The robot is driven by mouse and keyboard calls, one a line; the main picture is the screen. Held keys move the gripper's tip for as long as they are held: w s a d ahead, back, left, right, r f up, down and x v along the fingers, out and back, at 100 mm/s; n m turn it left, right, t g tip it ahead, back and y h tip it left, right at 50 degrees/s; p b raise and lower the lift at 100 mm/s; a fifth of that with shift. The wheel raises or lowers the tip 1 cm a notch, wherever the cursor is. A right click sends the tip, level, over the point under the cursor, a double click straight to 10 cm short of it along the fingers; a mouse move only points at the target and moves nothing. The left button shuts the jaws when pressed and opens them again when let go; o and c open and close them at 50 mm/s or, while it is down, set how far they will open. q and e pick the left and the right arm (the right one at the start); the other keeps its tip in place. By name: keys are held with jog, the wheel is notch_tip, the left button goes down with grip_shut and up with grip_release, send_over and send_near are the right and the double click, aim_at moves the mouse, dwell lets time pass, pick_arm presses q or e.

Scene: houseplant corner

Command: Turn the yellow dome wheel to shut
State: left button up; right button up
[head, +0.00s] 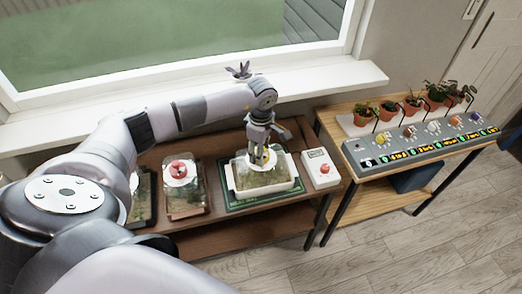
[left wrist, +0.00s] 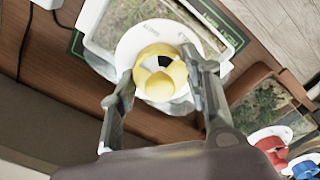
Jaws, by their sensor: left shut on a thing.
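The yellow dome wheel (left wrist: 160,72) sits on a round white plate (left wrist: 133,43) with lettering, on top of a clear dome over a planted white tray (head: 297,181). A black-and-white mark shows on the wheel's top. In the head view the wheel is mostly hidden by my left gripper (head: 258,158), which points straight down over the dome. In the left wrist view my left gripper (left wrist: 162,92) has one finger on each side of the yellow wheel and is shut on it. My right gripper is not in view.
A terrarium with a red knob (head: 179,171) stands to the left. A white box with a red button (head: 322,169) is at the right. The right-hand table holds potted plants (head: 389,109) and a grey control panel (head: 420,142). The window sill runs behind.

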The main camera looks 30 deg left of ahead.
pick_arm(q)
jog(key=shift+n+b, duration=0.4)
jog(key=shift+n, duration=0.3)
jog(key=n+b, duration=0.1)
jog(key=n, duration=0.1)
jog(key=shift+f+n, duration=0.1)
jog(key=shift+n, duration=0.2)
jog(key=n+b, duration=0.1)
jog(key=n, duration=0.2)
jog(key=shift+n+b, duration=0.55)
jog(key=shift+n, duration=1.05)
jog(key=o, duration=1.2)
jog(key=shift+c, duration=0.2)
